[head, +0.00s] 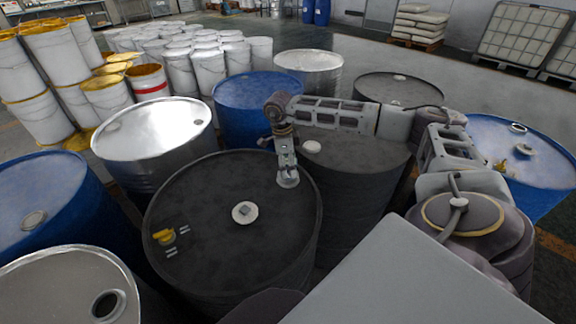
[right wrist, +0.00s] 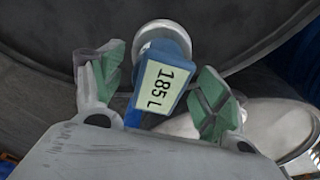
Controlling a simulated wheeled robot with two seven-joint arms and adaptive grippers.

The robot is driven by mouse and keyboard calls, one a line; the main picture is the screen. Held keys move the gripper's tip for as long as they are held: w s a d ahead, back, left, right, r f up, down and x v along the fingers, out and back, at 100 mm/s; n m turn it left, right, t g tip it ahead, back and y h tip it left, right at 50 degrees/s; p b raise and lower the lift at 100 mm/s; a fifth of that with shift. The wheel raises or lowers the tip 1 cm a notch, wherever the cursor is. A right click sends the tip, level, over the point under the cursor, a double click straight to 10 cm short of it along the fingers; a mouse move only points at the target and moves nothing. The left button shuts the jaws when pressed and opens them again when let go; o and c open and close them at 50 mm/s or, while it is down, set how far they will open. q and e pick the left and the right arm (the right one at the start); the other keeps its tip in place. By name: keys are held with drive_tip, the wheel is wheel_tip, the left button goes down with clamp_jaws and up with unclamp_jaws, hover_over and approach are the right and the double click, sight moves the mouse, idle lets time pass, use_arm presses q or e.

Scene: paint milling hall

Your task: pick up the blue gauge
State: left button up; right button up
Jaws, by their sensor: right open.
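In the right wrist view the blue gauge (right wrist: 166,88) has a pale label reading "185 L". It lies between the two green-padded fingers of my right gripper (right wrist: 160,72), with a gap visible on both sides. The gripper is open. A round metallic disc (right wrist: 168,32) shows just behind the gauge's far end; I cannot tell if it is part of it. In the head view my right gripper (head: 287,172) points down at the right edge of the black drum's top (head: 195,200), and I cannot make out the gauge there. My left gripper is not in view.
A second dark drum (head: 350,205) stands right of the black one. Blue drums (head: 245,100), a bare metal drum (head: 152,130) and another pale-topped drum (head: 60,290) crowd around. A yellow-capped fitting (head: 164,236) and white cap (head: 245,212) sit on the black drum. White pails stand behind.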

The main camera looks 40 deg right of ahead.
drive_tip(key=shift+c, duration=0.7)
drive_tip(key=c, duration=1.2)
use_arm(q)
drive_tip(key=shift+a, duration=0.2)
use_arm(e)
drive_tip(key=shift+o, duration=0.2)
drive_tip(key=shift+r, duration=0.15)
